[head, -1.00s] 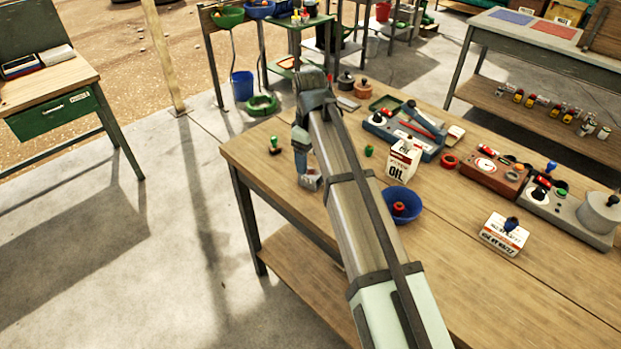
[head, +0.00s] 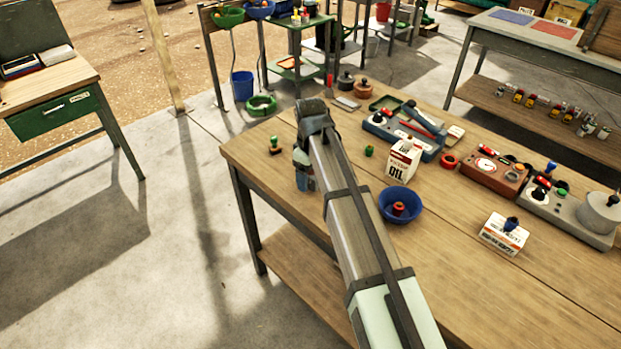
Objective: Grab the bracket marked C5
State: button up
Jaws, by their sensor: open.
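I cannot make out any bracket marked C5; no such marking is legible in the head view. A flat grey piece (head: 346,102) lies near the back left of the wooden workbench (head: 450,262), too small to identify. My gripper (head: 305,182) is at the bench's left part, pointing down beside my arm, between a small green-topped stamp and a blue bowl. It is open. Its fingertips are mostly hidden, and I see nothing held in it.
The green-topped stamp (head: 275,146) stands left of my gripper. The blue bowl (head: 412,208) with a red-topped item, an oil carton (head: 404,158) and a small box (head: 504,234) stand right of my arm. Devices line the back right. The front of the bench is clear.

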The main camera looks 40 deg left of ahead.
jog(key=c, duration=1.1)
jog(key=shift+r, duration=0.1)
